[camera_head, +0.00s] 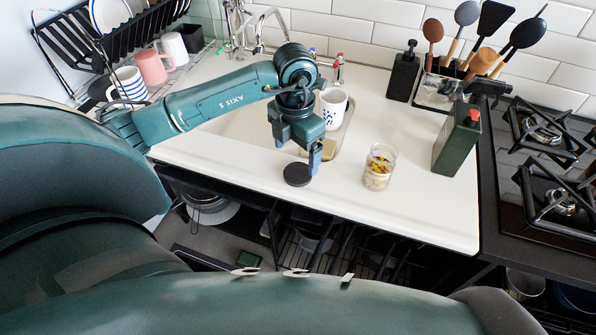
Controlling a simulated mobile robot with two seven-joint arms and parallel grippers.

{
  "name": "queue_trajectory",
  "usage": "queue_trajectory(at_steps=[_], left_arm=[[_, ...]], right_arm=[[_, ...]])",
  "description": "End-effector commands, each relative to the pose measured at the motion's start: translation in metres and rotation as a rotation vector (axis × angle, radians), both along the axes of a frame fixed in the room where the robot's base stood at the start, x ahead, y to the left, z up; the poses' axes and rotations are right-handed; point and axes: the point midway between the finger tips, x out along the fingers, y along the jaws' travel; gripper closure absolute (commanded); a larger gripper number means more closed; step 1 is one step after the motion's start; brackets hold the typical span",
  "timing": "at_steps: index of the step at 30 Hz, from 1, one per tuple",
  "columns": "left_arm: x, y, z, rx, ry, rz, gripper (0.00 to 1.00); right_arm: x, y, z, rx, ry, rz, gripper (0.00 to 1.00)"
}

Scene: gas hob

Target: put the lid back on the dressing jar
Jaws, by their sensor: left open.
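The dressing jar (378,168) is a small clear glass with yellowish and dark contents. It stands upright and uncovered on the white counter, right of my left gripper. A flat, round black lid (297,175) lies on the counter near its front edge, left of the jar. My left gripper (298,160) points down, open and empty, just behind and above the lid. One fingertip shows near the lid's right edge; whether it touches the lid cannot be told. My right gripper is not in view.
A white patterned mug (333,107) and a yellowish sponge (318,150) are at the sink behind the gripper. The counter between lid and jar is clear.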

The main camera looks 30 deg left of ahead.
Motion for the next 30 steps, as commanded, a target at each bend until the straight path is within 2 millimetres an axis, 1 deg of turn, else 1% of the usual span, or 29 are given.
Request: queue_trajectory(at_steps=[5, 7, 12, 15, 18, 28, 29, 30], left_arm=[[0.000, 0.000, -0.001, 0.000, 0.001, 0.000, 0.16], [0.000, -0.001, -0.006, -0.001, 0.002, 0.001, 0.16], [0.001, -0.005, -0.032, -0.001, 0.005, 0.001, 0.16], [0.001, -0.004, -0.045, 0.000, 0.004, 0.002, 0.16], [0.002, -0.004, -0.051, 0.000, 0.001, 0.001, 0.16], [0.002, -0.004, -0.052, 0.000, 0.000, 0.000, 0.16], [0.002, -0.004, -0.052, 0.000, 0.000, 0.000, 0.16], [0.002, -0.004, -0.052, 0.000, 0.000, 0.000, 0.20]], right_arm=[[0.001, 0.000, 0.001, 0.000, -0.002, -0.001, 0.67], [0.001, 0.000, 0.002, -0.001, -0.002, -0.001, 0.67], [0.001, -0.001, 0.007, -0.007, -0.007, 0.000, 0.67], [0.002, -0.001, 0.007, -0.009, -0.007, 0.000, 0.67], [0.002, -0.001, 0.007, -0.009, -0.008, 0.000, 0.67], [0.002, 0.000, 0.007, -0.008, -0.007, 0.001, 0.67], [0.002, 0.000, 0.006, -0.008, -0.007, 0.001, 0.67], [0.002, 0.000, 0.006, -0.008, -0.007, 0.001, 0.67]])
